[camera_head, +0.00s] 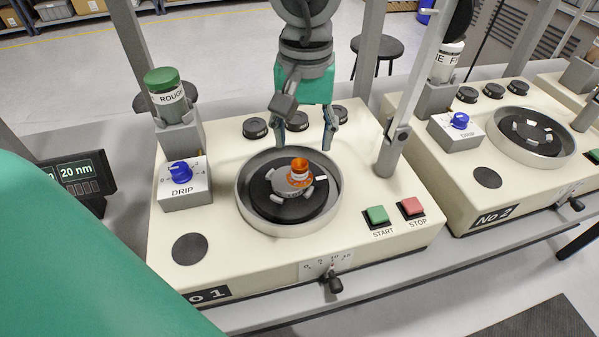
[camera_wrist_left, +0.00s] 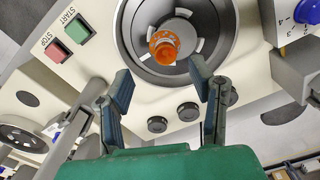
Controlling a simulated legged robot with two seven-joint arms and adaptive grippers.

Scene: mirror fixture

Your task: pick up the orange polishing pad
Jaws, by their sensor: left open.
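In the left wrist view the orange pad (camera_wrist_left: 165,47) lies ahead of the fingers, near the middle of the bowl. My left gripper (camera_head: 304,146) hangs over the back of the bowl with its two fingers apart and nothing between them. In the left wrist view the open fingers (camera_wrist_left: 162,78) are short of the pad and apart from it. My right gripper is not seen.
A blue-knobbed drip box (camera_head: 186,197) and a green-capped bottle (camera_head: 167,98) stand left of the bowl. A grey post (camera_head: 394,145) rises to its right. START (camera_head: 377,215) and STOP (camera_head: 412,207) buttons are at front right. Machine No 2 (camera_head: 480,205) stands beyond.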

